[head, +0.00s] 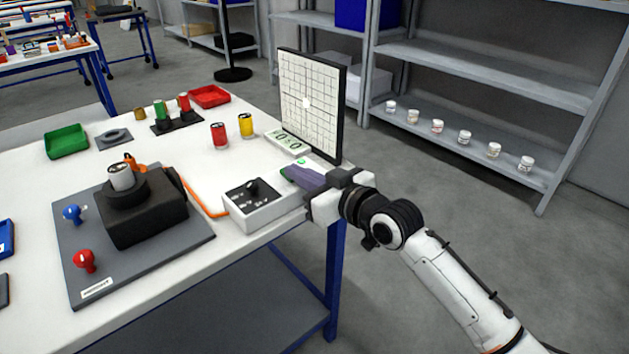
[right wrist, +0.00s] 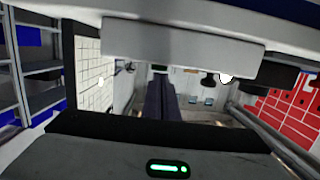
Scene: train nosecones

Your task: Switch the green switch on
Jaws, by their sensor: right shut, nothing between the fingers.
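My right gripper (head: 286,170) comes in from the right over the table's right edge. Its two dark purple fingers are shut together with nothing between them; they also show in the right wrist view (right wrist: 160,100). A small bright green patch (head: 299,162) shows right beside the fingers, and a little more green shows at their tips. This may be the green switch, mostly hidden by the fingers; I cannot tell its position or whether they touch it. A white block with green marks (head: 283,141) lies just behind the fingers. My left gripper is in neither view.
A white gridded panel (head: 305,105) stands upright behind the gripper. A black machine on a grey plate (head: 190,243), red and yellow cylinders (head: 246,126), and green (head: 66,141) and red trays (head: 209,96) share the table.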

